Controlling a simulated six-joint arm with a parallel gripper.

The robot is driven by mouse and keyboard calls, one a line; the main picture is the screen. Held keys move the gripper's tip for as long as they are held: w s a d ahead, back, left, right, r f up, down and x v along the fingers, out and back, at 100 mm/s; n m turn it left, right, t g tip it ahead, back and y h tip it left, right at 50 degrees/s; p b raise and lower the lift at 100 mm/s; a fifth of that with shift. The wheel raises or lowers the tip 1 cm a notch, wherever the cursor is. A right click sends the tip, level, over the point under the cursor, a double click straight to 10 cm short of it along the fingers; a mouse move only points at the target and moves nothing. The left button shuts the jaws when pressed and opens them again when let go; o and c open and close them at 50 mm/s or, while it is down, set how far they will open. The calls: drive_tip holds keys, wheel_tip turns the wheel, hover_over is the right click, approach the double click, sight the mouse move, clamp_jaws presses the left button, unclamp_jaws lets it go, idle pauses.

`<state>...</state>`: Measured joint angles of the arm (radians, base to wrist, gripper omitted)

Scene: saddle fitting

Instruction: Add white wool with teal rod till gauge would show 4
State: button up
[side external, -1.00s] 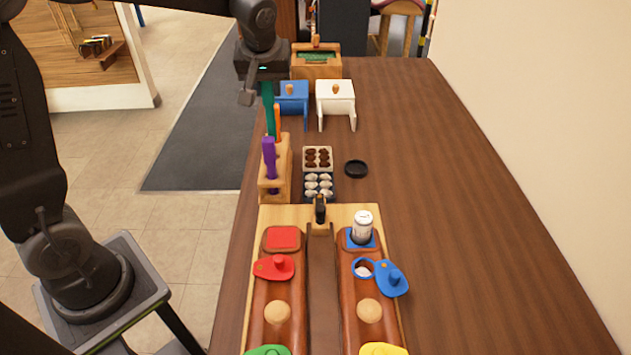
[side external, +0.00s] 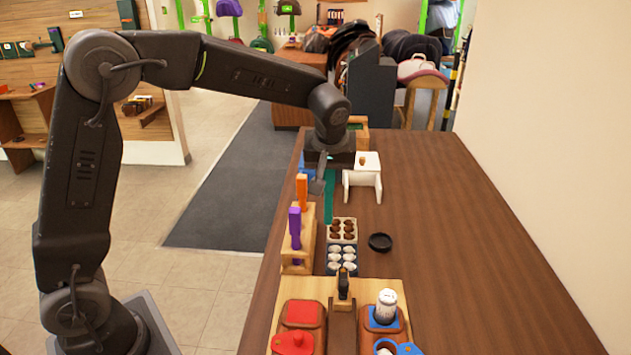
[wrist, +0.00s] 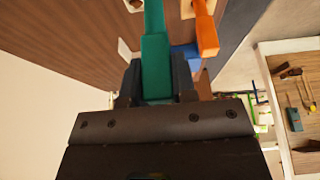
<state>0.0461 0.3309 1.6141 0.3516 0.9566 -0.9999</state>
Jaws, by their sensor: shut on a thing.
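My gripper (side external: 322,178) is shut on the teal rod (side external: 328,205), which hangs down just right of the wooden rack (side external: 312,236), behind the wool trays. The rod also shows in the wrist view (wrist: 155,65) between my fingers. White wool tufts (side external: 341,258) sit in a dark tray in front of a pale tray of brown tufts (side external: 342,229). The saddle fitting (side external: 270,344) is partly cut off at the bottom. It has a red panel (side external: 303,313), a red lid (side external: 292,343) and a blue ring (side external: 386,346). I cannot make out a gauge reading.
The rack holds a purple rod (side external: 295,225) and an orange rod (side external: 302,190). A black disc (side external: 380,242) lies right of the trays. A white stand (side external: 362,172) is behind. The table's right side is clear.

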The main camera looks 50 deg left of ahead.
wheel_tip(320, 180, down, 6)
drive_tip(key=w+d, duration=0.1)
drive_tip(key=shift+d, duration=0.3)
drive_tip(key=shift+f, duration=1.05)
idle(2.5)
drive_tip(key=shift+r, duration=0.1)
wheel_tip(320, 180, up, 7)
idle(0.9)
drive_tip(key=shift+r, duration=0.1)
idle(0.3)
